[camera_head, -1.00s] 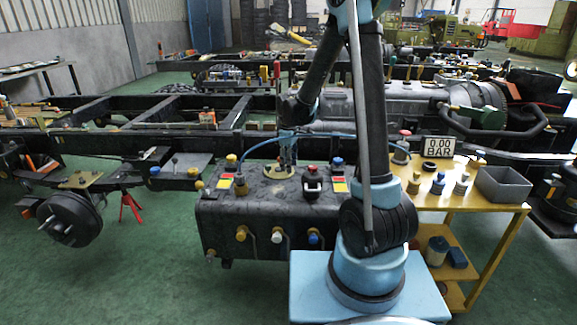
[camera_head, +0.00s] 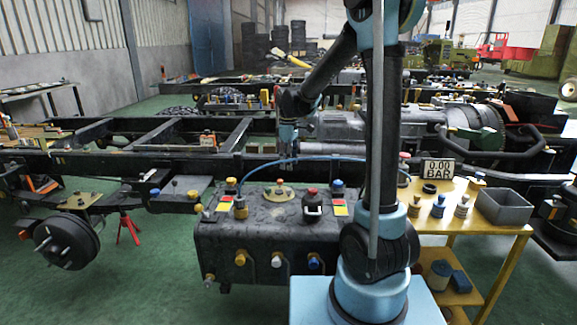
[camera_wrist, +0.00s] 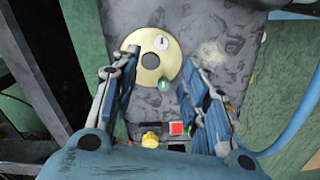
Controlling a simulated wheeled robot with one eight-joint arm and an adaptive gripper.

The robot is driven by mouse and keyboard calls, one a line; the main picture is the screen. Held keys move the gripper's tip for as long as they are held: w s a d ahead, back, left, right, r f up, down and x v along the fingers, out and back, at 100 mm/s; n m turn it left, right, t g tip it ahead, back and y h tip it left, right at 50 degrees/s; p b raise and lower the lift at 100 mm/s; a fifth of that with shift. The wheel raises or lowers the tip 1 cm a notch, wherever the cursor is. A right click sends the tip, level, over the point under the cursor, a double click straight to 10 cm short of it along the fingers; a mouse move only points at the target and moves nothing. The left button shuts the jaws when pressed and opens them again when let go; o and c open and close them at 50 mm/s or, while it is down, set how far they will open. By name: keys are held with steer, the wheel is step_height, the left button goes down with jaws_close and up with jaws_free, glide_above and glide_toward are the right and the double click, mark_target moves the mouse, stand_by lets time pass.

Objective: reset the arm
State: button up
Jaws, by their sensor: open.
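My gripper (camera_head: 287,148) hangs in the air above the black tank (camera_head: 225,235) in the head view, pointing down. In the wrist view its two blue-grey fingers stand wide apart, and nothing shows between them (camera_wrist: 157,95). Below it is a round brass-coloured disc (camera_wrist: 138,69) on the tank's grey top (camera_wrist: 215,25), with a dark centre spot and a small white round part. The disc also shows in the head view (camera_head: 265,194). My upper arm slopes from the top of the picture down to the left.
Coloured fittings line the tank. A yellow cart (camera_head: 455,220) at right holds a grey bin (camera_head: 504,208), several fittings and a gauge display (camera_head: 438,168) reading 0.00 BAR. A dark chassis frame (camera_head: 110,160) spans behind.

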steer(key=s+d+r+m+t, duration=0.1)
steer(key=s+d+r+m, duration=0.1)
steer(key=s+d+m, duration=0.4)
steer(key=s+d+r+m, duration=0.1)
steer(key=s+d+r, duration=0.1)
steer(key=s+d, duration=0.8)
steer(key=s+d+f+m, duration=0.2)
steer(key=s+f+m, duration=0.1)
steer(key=s, duration=0.5)
steer(key=s+d+f+m+t, duration=0.1)
steer(key=s+d+f+m, duration=0.2)
steer(key=s, duration=0.5)
steer(key=shift+f+m, duration=0.6)
steer(key=shift+f, duration=0.45)
steer(key=shift+s+d, duration=0.1)
